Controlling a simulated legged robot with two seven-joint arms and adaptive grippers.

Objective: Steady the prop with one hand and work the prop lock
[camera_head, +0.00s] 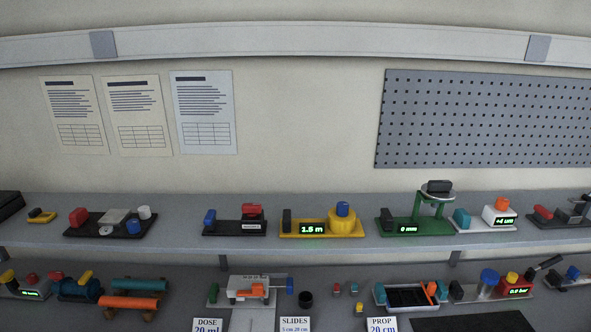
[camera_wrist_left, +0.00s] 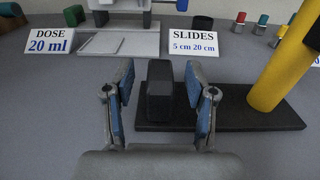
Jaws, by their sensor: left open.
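In the left wrist view a device with a thick yellow post (camera_wrist_left: 285,75) stands on a flat black base plate (camera_wrist_left: 235,108). The top of the post is out of the picture, and a dark part (camera_wrist_left: 313,35) shows beside it at the right edge. An upright black block (camera_wrist_left: 160,92) stands at the plate's left end. My left gripper (camera_wrist_left: 158,76) is open, with one blue-padded finger on each side of this block; I see a gap on the left, and cannot tell whether the right finger touches. The PROP 20 cm card (camera_head: 382,325) stands at the bottom of the head view.
A DOSE card (camera_wrist_left: 50,42) and a SLIDES card (camera_wrist_left: 194,42) stand beyond my left gripper. A grey-white device (camera_wrist_left: 120,40) is between them. Several small coloured pegs stand at the upper right. In the head view a shelf (camera_head: 330,250) holds several other devices.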

